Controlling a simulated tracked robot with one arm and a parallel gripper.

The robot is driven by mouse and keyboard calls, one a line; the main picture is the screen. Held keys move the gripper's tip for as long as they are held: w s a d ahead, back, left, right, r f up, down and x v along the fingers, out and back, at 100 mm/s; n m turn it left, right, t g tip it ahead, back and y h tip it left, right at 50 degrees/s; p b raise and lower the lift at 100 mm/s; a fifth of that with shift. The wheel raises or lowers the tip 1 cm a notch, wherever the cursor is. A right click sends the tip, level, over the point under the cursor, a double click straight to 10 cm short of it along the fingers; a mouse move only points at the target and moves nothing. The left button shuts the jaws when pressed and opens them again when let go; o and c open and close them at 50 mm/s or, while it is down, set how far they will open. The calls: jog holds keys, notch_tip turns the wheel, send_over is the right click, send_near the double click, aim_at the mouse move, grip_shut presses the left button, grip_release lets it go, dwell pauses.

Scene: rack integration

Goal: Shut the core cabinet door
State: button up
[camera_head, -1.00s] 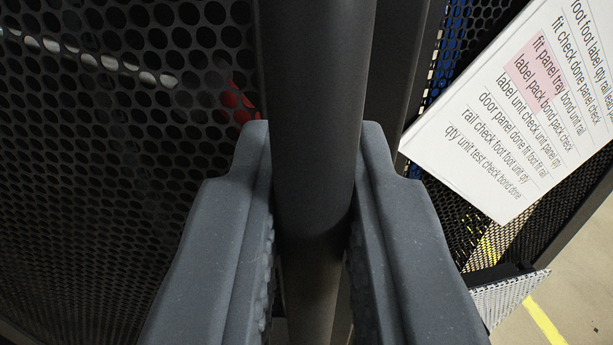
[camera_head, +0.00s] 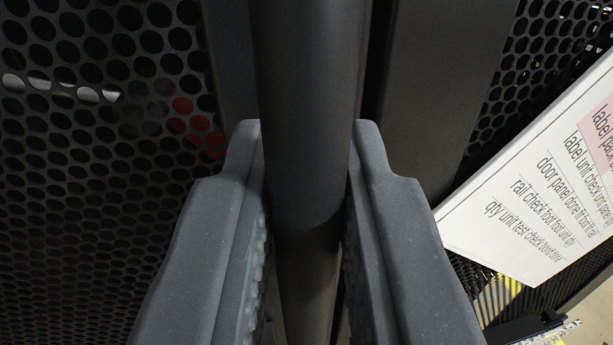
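A dark vertical bar handle (camera_head: 305,100) runs down the middle of the view. My gripper (camera_head: 305,200) has one finger on each side of it, and both fingers appear to press against it. Behind the handle on the left is a black perforated door panel (camera_head: 90,160) with a plain dark edge strip (camera_head: 230,60). It appears to be the core cabinet door, but the handle's mounts are hidden. To the right of the handle, a wide dark upright (camera_head: 430,90) stands close beside the handle, with a narrow dark seam between them.
Another perforated panel (camera_head: 535,50) lies on the right. A white printed sheet (camera_head: 530,215) with a pink patch hangs in front of it. A red thing (camera_head: 195,125) shows dimly through the left mesh. A small patch of floor shows at the lower right.

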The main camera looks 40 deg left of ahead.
jog(key=shift+o, duration=1.3)
jog(key=shift+w+f, duration=0.1)
jog(key=shift+f, duration=0.15)
jog(key=shift+r, duration=0.1)
jog(key=shift+s+d+r, duration=0.15)
jog(key=shift+s+d, duration=0.15)
jog(key=shift+s, duration=0.05)
jog(key=shift+s+d+b, duration=0.45)
jog(key=shift+s+b, duration=0.05)
jog(key=shift+s, duration=0.05)
jog(key=b+v, duration=0.2)
jog(key=v, duration=0.9)
jog(key=shift+s+d+b, duration=0.2)
jog(key=shift+d+b, duration=0.05)
jog(key=shift+b, duration=0.1)
